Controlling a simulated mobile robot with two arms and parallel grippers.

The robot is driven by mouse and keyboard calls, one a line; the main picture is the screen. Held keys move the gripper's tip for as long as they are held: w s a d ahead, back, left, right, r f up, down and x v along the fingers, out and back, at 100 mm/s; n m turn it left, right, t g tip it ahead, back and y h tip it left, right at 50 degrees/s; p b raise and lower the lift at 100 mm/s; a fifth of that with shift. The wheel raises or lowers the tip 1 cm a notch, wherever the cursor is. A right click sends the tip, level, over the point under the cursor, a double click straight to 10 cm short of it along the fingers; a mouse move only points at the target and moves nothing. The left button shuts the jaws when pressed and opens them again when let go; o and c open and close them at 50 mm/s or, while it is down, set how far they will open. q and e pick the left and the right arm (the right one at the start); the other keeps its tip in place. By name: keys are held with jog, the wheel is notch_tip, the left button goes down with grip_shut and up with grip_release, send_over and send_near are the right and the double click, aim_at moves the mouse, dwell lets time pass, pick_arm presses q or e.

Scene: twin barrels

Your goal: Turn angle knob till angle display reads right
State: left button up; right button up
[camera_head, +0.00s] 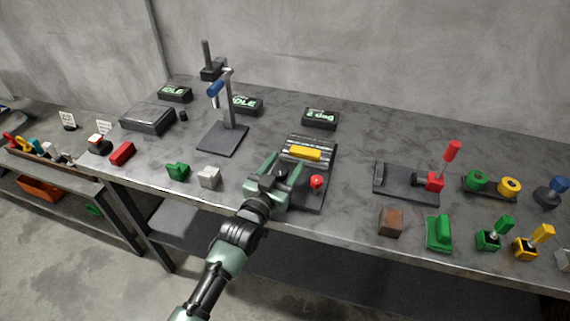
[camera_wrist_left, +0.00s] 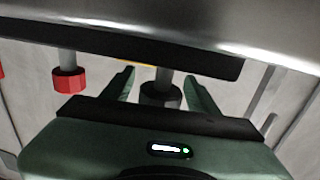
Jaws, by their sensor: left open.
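The angle display (camera_head: 320,117) is a dark box at the back of the bench with green text that seems to read "2 deg". The device in front of it has a dark base (camera_head: 309,199), a yellow bar (camera_head: 305,153) and a red knob (camera_head: 316,182). My left gripper (camera_head: 279,168) is open at the device's left front. In the left wrist view a black knob (camera_wrist_left: 161,95) on a grey shaft sits between the open fingers (camera_wrist_left: 159,78). Contact cannot be told. The red knob (camera_wrist_left: 69,80) hangs to the left, clear of the fingers. My right gripper is not in view.
A stand with a blue handle (camera_head: 216,88) and two "IDLE" displays are at the back left. Green (camera_head: 177,171) and grey (camera_head: 209,176) blocks lie left of my gripper. A brown block (camera_head: 390,222) and a red-levered fixture (camera_head: 435,181) stand to the right.

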pick_arm(q)
jog(key=shift+c, duration=0.6)
grip_shut()
jog(key=shift+d+r+m+g+h+b, duration=0.1)
jog(key=shift+m+g+h+b, duration=0.3)
jog(key=shift+h, duration=0.3)
jog(key=shift+s+d+m+g+h+b, duration=0.15)
jog(key=shift+m+g+h+b, duration=0.35)
jog(key=shift+m+h+b, duration=0.15)
jog(key=shift+s+d+m+g+h+b, duration=0.1)
jog(key=shift+d+m+g+h+b, duration=0.05)
jog(key=shift+m+g+h+b, duration=0.5)
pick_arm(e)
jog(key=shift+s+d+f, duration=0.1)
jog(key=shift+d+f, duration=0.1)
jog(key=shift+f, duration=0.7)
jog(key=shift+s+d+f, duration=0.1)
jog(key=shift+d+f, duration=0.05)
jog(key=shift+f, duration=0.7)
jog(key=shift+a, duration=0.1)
pick_arm(q)
jog(key=shift+o, duration=0.6)
grip_release()
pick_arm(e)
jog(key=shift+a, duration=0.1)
